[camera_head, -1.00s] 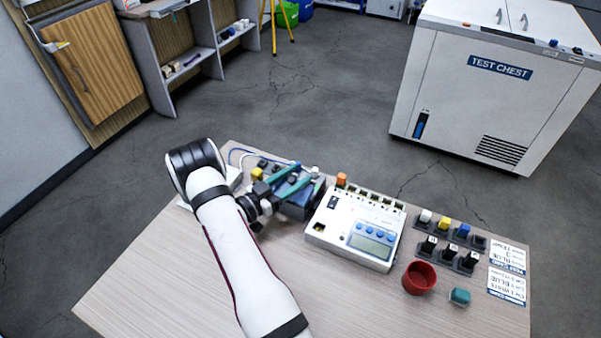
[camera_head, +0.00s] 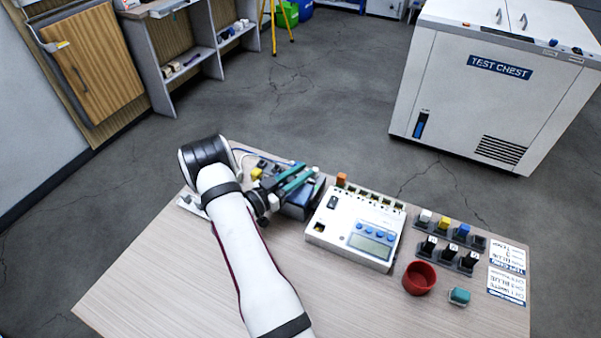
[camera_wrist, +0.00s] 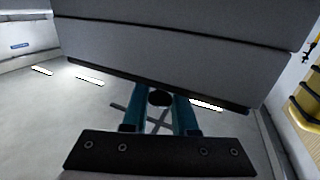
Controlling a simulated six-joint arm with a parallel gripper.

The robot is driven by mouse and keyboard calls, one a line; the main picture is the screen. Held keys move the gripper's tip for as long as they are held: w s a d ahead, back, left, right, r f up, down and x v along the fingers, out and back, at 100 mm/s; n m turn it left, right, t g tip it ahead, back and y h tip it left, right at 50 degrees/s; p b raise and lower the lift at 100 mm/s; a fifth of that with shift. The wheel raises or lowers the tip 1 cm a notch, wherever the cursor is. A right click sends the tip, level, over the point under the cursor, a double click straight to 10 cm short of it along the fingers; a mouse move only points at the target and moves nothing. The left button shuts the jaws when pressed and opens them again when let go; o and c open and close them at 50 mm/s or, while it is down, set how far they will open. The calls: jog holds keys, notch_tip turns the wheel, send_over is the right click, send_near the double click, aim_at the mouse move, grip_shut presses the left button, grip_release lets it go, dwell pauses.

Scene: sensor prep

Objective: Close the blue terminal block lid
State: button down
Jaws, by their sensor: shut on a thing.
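The terminal block (camera_head: 297,211) is a dark, bluish box on the table, left of the white meter; my gripper and arm cover much of it. My gripper (camera_head: 294,178), with teal fingers, is over the block. In the wrist view, my gripper (camera_wrist: 160,103) has its fingers on either side of a small dark round knob (camera_wrist: 160,97) and is shut on it. A large grey panel (camera_wrist: 165,65) fills the view above the fingers. The knob looks to be part of the lid, but its join and the lid's angle are hard to tell.
A white meter (camera_head: 325,226) stands close to the right of the block. Farther right are connector racks (camera_head: 447,252), a red cup (camera_head: 419,278), a teal block (camera_head: 460,296) and printed cards (camera_head: 507,288). The front table (camera_head: 180,275) is clear.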

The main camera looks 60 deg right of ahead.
jog(key=shift+s+d+f+n+t+y, duration=0.1)
jog(key=shift+d+f+n+t+y, duration=0.1)
jog(key=shift+f+y, duration=0.35)
jog(key=shift+d+f+n+t+y, duration=0.2)
jog(key=shift+f+y, duration=0.1)
jog(key=shift+y, duration=0.35)
jog(key=shift+d+f+n+y, duration=0.1)
jog(key=shift+f+n+y, duration=0.2)
jog(key=shift+f+y, duration=0.35)
jog(key=c, duration=0.7)
grip_release()
jog(key=shift+r, duration=0.1)
jog(key=v, duration=1.5)
jog(key=shift+a+r, duration=0.3)
